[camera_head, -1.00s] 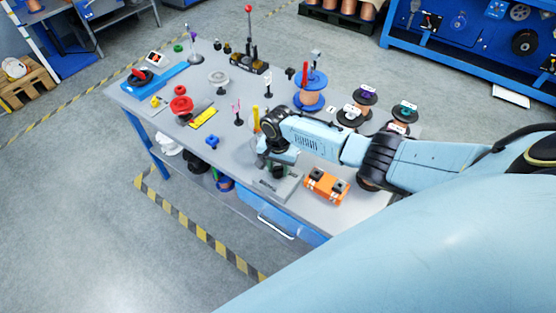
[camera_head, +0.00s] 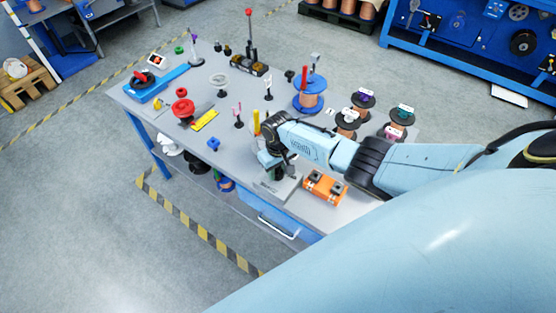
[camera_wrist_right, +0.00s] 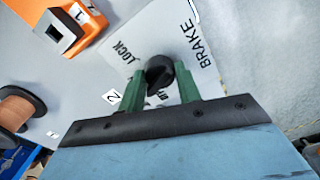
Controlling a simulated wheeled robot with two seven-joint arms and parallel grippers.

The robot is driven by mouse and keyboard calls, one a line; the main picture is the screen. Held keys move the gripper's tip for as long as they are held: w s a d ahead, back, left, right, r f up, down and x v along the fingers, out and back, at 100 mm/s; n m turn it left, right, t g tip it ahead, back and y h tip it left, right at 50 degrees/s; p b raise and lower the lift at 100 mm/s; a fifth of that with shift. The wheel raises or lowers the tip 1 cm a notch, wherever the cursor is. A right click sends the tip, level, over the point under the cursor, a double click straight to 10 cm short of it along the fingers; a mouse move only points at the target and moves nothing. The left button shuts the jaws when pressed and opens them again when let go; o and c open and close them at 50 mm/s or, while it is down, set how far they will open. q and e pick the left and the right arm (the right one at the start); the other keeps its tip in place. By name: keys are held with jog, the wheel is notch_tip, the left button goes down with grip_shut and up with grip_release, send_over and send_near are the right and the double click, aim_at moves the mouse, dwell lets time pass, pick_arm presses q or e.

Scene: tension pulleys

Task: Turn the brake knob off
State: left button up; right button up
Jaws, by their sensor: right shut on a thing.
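The black brake knob (camera_wrist_right: 160,74) sits on a pale plate (camera_wrist_right: 150,38) printed with "BRAKE" and "LOCK" in the right wrist view. Other print beside the knob is partly covered by the knob and fingers. My right gripper (camera_wrist_right: 161,82) has its two green fingers on either side of the knob, shut on it. In the head view my right gripper (camera_head: 274,168) is over the grey brake base (camera_head: 278,187) near the front edge of the table, and the knob is hidden there. My left gripper is not in view.
An orange block (camera_head: 324,187) with dark fittings stands just right of the brake base. Several smaller spools (camera_head: 363,100) are at the right. A blue piece (camera_head: 213,144) lies to the left.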

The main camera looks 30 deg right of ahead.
jog(key=n, duration=0.4)
jog(key=shift+n, duration=2.2)
jog(key=o, duration=1)
jog(key=shift+c, duration=0.2)
jog(key=shift+r, duration=0.1)
